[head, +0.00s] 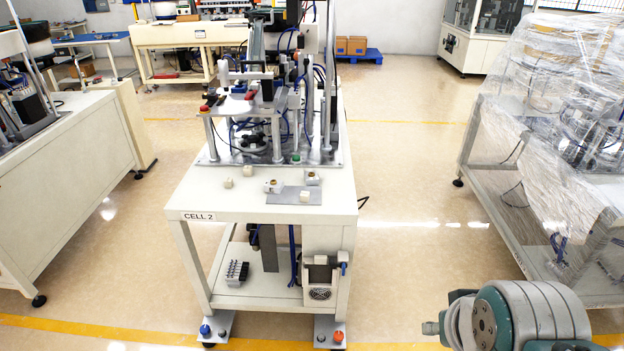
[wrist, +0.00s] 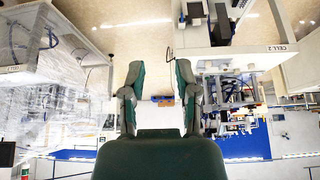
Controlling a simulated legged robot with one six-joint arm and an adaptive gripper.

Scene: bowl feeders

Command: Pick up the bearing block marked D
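Several small blocks sit on the front of the white table (head: 200,200) labelled CELL 2 in the head view. Two look like metal blocks with a round bore: one (head: 273,186) at the left edge of a grey plate (head: 283,197), and one (head: 312,178) at its back right. Plain pale cubes stand at the left (head: 228,183), behind (head: 247,170) and on the plate (head: 304,196). No letter D is legible on any block. My gripper (wrist: 160,67) is open and empty in the wrist view, which shows the room upside down, well away from the blocks.
A machine fixture (head: 270,110) with posts and tubes fills the table's back. A plastic-wrapped machine (head: 545,120) stands at right, a white bench (head: 75,170) at left. My arm shows at the lower right of the head view.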

